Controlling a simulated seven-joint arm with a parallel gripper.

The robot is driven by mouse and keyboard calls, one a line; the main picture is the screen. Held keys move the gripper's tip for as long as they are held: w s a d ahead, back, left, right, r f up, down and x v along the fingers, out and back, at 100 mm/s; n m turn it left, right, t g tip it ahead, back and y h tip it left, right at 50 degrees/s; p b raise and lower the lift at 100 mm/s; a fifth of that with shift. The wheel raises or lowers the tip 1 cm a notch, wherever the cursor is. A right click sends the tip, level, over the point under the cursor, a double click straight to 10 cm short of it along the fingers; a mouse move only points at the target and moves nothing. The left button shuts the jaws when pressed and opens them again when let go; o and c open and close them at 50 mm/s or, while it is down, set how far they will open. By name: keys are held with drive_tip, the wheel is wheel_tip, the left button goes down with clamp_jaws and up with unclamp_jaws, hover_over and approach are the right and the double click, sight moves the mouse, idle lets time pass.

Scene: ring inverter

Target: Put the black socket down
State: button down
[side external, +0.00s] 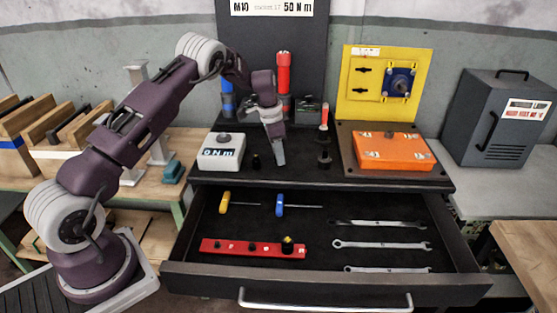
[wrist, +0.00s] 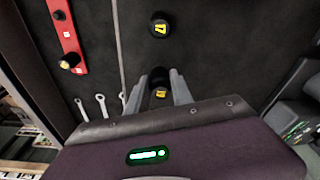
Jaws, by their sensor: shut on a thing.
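My gripper (side external: 279,158) points down just above the black top of the cabinet, right of a small black socket (side external: 256,162) standing there. In the wrist view, my gripper (wrist: 170,88) has its two grey fingers closed around a black socket (wrist: 159,75) with a yellow mark. In the side view the fingers hide most of the held socket. I cannot tell whether its base touches the surface. The standing socket also shows in the wrist view (wrist: 159,24), with a yellow mark and apart from my fingers.
A white torque box (side external: 221,152) stands at left and an orange case (side external: 394,151) at right. A dark fitting (side external: 324,158) stands right of my gripper. The open drawer (side external: 330,290) in front holds a red socket rail (side external: 228,247), hex keys and wrenches (side external: 382,245).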

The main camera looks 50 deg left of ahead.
wheel_tip(320, 180, up, 7)
drive_tip(key=shift+f, duration=0.2)
drive_tip(key=shift+s+r, duration=0.1)
drive_tip(key=shift+r, duration=0.2)
drive_tip(key=s+d+f+n, duration=0.1)
drive_tip(key=s+d+f, duration=0.4)
drive_tip(key=s+f, duration=0.4)
hover_over(252, 244)
drive_tip(key=f, duration=0.9)
drive_tip(key=shift+s+f, duration=0.25)
drive_tip(key=shift+f, duration=0.4)
drive_tip(key=shift+f, duration=0.15)
drive_tip(key=shift+f, duration=0.45)
